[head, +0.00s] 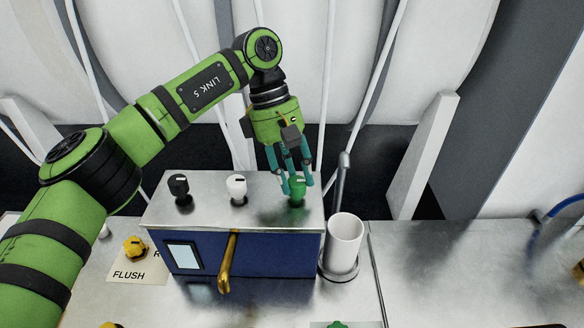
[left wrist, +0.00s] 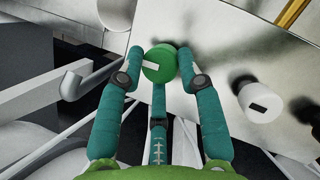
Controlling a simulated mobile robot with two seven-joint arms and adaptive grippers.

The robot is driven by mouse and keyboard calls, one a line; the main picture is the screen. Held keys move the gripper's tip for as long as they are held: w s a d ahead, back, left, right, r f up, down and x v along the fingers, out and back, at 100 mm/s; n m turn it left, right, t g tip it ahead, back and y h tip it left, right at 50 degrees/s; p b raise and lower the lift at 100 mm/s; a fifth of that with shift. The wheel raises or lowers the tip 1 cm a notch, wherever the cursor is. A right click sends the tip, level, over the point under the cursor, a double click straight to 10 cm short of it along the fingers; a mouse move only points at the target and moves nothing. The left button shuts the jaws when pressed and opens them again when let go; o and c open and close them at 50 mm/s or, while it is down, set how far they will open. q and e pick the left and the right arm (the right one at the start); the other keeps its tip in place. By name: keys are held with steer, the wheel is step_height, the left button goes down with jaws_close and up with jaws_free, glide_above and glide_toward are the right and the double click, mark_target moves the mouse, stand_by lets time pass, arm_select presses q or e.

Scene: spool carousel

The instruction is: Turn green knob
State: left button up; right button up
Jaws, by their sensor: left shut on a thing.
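The green knob (head: 297,198) stands on the right part of the blue box's silver top in the head view. My left gripper (head: 296,185) comes down over it from above, with its teal fingers closed around it. In the left wrist view the green knob (left wrist: 160,60) sits between the fingertips (left wrist: 164,76), with a white mark on its face pointing left. The fingers touch or nearly touch its sides. My right gripper is in neither view.
A white knob (head: 237,188) and a black knob (head: 179,189) stand left on the same box (head: 270,256). A gold lever (head: 228,265) sticks out in front. A white cup (head: 344,243) and a grey post (head: 341,185) stand right.

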arm_select(q)
steer(key=shift+s+d+f, duration=0.15)
steer(key=shift+s+f, duration=0.05)
steer(key=shift+s, duration=0.05)
steer(key=o, duration=1.1)
steer(key=shift+s+d+r, duration=0.1)
steer(key=shift+r, duration=0.2)
steer(key=v, duration=1.1)
steer(key=shift+r, duration=0.35)
